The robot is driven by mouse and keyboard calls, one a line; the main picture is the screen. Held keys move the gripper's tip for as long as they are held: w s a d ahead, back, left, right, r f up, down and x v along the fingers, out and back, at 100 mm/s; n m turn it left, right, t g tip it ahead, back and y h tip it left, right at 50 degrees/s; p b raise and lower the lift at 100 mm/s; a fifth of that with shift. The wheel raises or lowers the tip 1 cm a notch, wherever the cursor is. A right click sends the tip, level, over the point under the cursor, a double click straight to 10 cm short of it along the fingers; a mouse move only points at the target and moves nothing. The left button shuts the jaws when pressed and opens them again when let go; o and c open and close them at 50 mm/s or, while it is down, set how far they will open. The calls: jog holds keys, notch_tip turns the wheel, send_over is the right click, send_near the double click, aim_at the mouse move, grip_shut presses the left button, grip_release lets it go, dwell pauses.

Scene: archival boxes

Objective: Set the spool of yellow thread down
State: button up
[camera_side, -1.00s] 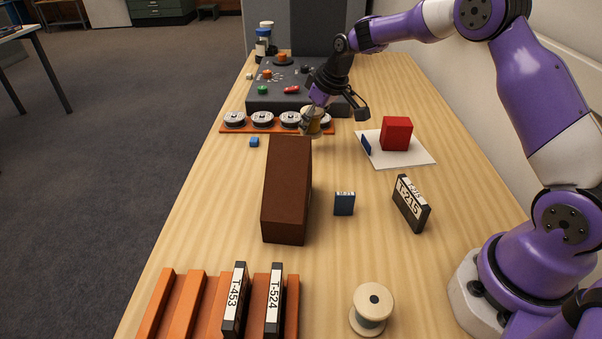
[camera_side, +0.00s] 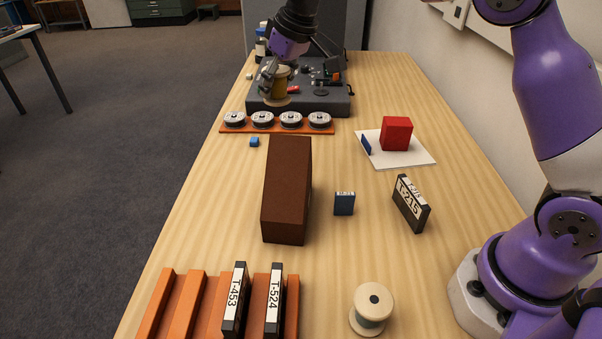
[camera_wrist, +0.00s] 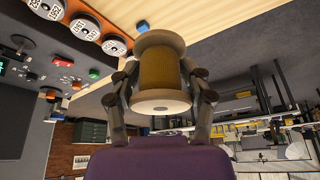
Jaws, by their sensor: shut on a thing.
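My gripper (camera_side: 278,77) is shut on the spool of yellow thread (camera_side: 278,90), which has pale flanges and a yellow winding. In the side view the spool shows in front of the left part of the dark grey control panel (camera_side: 325,104), and I cannot tell how high it is above it. In the wrist view the spool (camera_wrist: 160,72) stands between the two fingers of my gripper (camera_wrist: 160,92), and the table edge and the room show beyond it.
An orange rack (camera_side: 277,129) with several round tins lies before the panel. A tall brown box (camera_side: 286,190) stands mid-table. A red block (camera_side: 397,133) is on a white sheet (camera_side: 412,157). Another spool (camera_side: 373,300) stands at the front. Tape T-215 (camera_side: 408,206) stands at right.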

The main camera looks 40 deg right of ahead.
jog(key=s+a+n, duration=0.1)
jog(key=s+a, duration=0.8)
jog(key=a, duration=0.4)
jog(key=s+a+n, duration=0.1)
jog(key=s+a, duration=0.7)
jog(key=a, duration=0.5)
jog(key=shift+y, duration=0.4)
jog(key=w+d+f, duration=0.2)
jog(key=w+f, duration=0.1)
jog(key=f, duration=0.1)
jog(key=w+d+f, duration=0.2)
jog(key=w+f, duration=0.1)
jog(key=f, duration=0.1)
jog(key=w+d+f, duration=0.2)
jog(key=w+f, duration=0.2)
jog(key=shift+w+f, duration=0.2)
jog(key=shift+f, duration=1.85)
jog(key=shift+f, duration=0.1)
jog(key=o, duration=1.2)
